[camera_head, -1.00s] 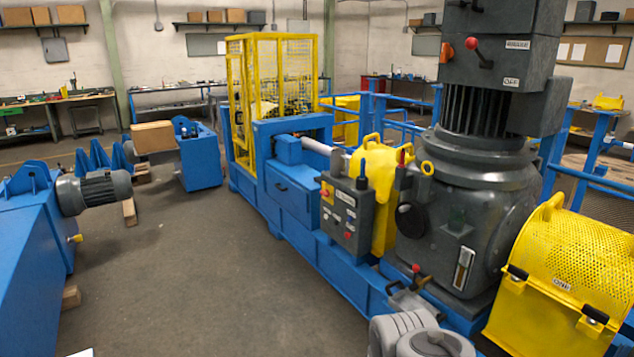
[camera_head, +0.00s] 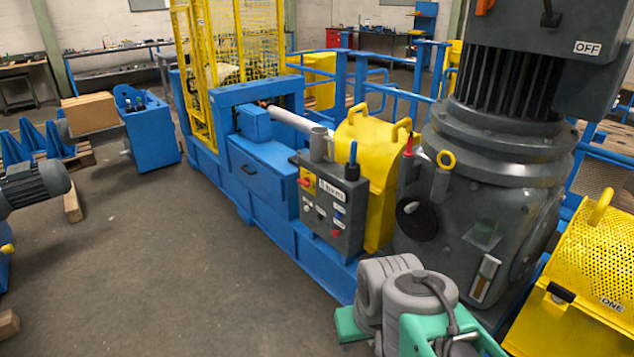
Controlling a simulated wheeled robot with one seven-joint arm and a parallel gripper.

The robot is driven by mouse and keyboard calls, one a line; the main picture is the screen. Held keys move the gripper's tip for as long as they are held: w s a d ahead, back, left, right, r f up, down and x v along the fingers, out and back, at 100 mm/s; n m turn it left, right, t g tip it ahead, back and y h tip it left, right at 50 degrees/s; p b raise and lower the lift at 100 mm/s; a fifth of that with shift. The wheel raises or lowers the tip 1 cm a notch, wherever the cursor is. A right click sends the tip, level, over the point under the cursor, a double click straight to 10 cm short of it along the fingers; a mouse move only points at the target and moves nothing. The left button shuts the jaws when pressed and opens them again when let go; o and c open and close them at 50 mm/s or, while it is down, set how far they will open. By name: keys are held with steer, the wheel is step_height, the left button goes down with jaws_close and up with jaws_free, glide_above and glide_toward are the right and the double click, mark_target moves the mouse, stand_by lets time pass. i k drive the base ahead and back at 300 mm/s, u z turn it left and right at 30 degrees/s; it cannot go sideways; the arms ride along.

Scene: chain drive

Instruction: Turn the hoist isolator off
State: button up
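A grey control box (camera_head: 335,222) stands on the blue frame in the middle. It bears a red switch on a yellow plate (camera_head: 305,180), a label too small to read surely, and several buttons. A dark grey housing (camera_head: 500,30) tops the big motor at upper right. It shows an OFF label (camera_head: 588,48) and the dark lower end of a lever (camera_head: 549,15); the upper part is cut off by the picture edge. I cannot tell which of these is the hoist isolator. Grey and teal links of my arm show at the bottom; no gripper fingers can be made out.
A yellow cover (camera_head: 365,145) stands behind the control box, and a perforated yellow guard (camera_head: 590,270) is at lower right. The big grey motor (camera_head: 480,200) stands between them. Blue rails (camera_head: 400,75) run behind.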

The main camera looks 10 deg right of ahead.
mark_target(306, 182)
steer(key=u, duration=0.7)
steer(key=i, duration=1.5)
steer(key=u, duration=0.4)
steer(key=i, duration=1.6)
steer(key=z, duration=0.4)
